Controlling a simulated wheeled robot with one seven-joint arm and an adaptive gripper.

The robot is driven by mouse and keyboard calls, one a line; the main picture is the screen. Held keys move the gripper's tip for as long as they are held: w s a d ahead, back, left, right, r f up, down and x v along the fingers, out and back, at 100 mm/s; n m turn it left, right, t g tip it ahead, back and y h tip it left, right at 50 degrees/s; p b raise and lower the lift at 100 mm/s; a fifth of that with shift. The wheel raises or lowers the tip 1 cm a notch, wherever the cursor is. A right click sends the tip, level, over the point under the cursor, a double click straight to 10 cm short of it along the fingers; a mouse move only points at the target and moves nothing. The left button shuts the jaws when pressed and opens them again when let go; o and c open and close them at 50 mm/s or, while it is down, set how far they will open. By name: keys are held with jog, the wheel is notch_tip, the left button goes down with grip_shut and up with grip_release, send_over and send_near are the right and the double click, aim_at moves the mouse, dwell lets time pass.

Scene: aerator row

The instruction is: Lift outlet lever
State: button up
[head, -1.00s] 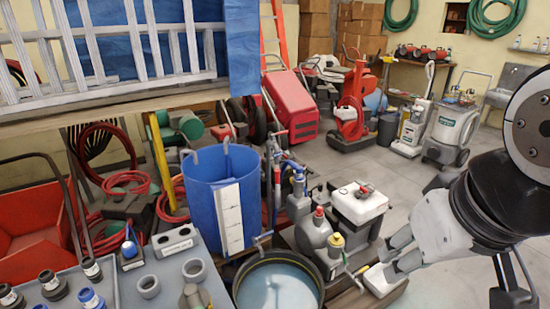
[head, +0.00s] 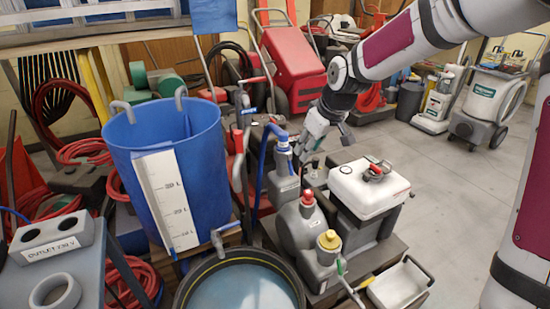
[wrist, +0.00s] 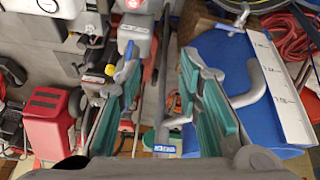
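Several handles show and I cannot tell for certain which is the outlet lever. A grey tap lever with a blue tip (head: 222,235) sticks out low beside the blue tub (head: 160,150); a blue-tipped tap also shows in the wrist view (wrist: 230,28). A grey pipe-mounted handle with a blue label (head: 248,111) stands right of the tub; a blue-labelled bar is low in the wrist view (wrist: 164,148). My gripper (head: 318,145) hangs behind the grey pump bottles, right of the tub. Its green-padded fingers (wrist: 160,65) are apart, with nothing held between them.
A white-topped tank (head: 365,190), grey bottles with red and yellow caps (head: 310,230) and a round water basin (head: 242,285) crowd the front. A grey table with an outlet block (head: 50,240) is at left. Open floor (head: 440,190) lies to the right.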

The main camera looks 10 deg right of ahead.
jog(key=w+d+f+t+y+b, duration=0.1)
jog(key=w+d+f+y+b, duration=0.1)
jog(key=w+f+b, duration=0.35)
jog(key=t+y+b, duration=0.1)
jog(key=t+b, duration=0.1)
jog(key=b, duration=0.1)
send_near(290, 168)
jog(key=shift+m, duration=0.3)
jog(key=b+x, duration=0.1)
jog(key=x, duration=0.2)
jog(key=b+x, duration=0.2)
jog(key=x, duration=0.2)
jog(key=b+x, duration=0.1)
jog(key=x, duration=0.2)
jog(key=shift+w+d+f, duration=0.15)
jog(key=shift+w+f, duration=0.05)
jog(key=shift+w, duration=0.15)
grip_shut()
